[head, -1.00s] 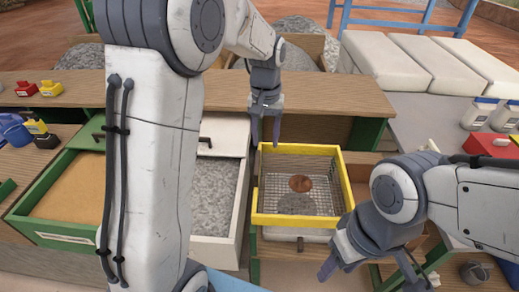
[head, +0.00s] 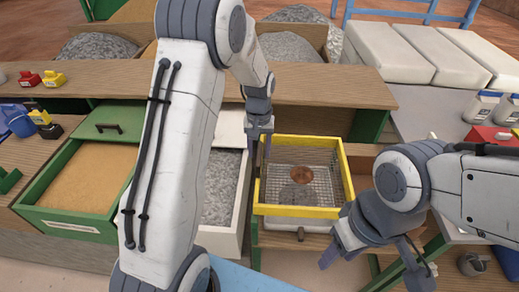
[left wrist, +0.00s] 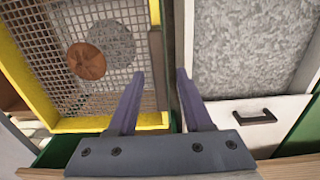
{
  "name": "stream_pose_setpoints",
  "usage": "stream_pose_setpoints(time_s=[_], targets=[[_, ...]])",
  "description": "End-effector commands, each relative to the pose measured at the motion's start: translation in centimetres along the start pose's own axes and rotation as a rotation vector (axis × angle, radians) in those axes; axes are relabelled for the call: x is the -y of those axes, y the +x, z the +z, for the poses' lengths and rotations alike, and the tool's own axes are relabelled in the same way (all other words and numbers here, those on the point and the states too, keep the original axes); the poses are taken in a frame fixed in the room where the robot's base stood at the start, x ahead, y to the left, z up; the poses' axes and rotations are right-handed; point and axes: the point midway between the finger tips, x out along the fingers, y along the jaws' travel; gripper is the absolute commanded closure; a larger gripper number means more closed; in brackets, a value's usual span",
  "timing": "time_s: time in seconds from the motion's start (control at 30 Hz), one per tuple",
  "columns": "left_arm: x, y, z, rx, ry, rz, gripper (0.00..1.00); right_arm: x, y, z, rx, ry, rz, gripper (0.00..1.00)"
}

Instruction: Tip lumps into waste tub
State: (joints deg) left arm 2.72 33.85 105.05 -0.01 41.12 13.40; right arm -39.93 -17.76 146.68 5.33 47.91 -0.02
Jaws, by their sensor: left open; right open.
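The yellow-framed sieve (head: 298,211) sits near the middle of the head view, above a pale container. A round brown lump (head: 298,174) lies on its mesh, with a grey round patch beside it. Both also show in the left wrist view, the sieve frame (left wrist: 24,75) and the lump (left wrist: 87,61). My left gripper (head: 260,158) is open at the sieve's back left corner, and its fingers (left wrist: 160,80) are apart with nothing gripped. Contact with the frame cannot be told. My right gripper (head: 376,266) is open and empty at the sieve's front right. I cannot identify the waste tub.
A white drawer of grey gravel (head: 219,190) stands left of the sieve, and a green drawer of sand (head: 85,180) farther left. A wooden shelf (head: 330,85) runs behind. White bottles (head: 482,106) stand on the right bench.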

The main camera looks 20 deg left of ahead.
Motion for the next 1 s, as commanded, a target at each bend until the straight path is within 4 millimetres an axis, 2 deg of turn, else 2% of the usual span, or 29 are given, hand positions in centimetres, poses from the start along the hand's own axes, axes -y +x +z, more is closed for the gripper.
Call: stream_pose_setpoints(time_s=[0.17,0.2,0.3,1.0], targets=[[0.0,0.01,0.01,0.0,0.0,0.0,0.5,0.0,0.01,0.0,0.0,0.0,0.0,0.5],[0.0,0.0,0.02,0.0,0.0,0.0,0.65,0.0,0.01,0.0,0.0,0.0,0.0,0.5],[0.0,-0.01,0.02,0.0,0.0,0.0,1.0,0.0,0.01,0.0,0.0,0.0,0.0,0.5],[0.07,-0.07,0.01,0.001,0.0,-0.001,1.0,0.0,0.0,0.0,0.0,0.0,0.0,0.5]])
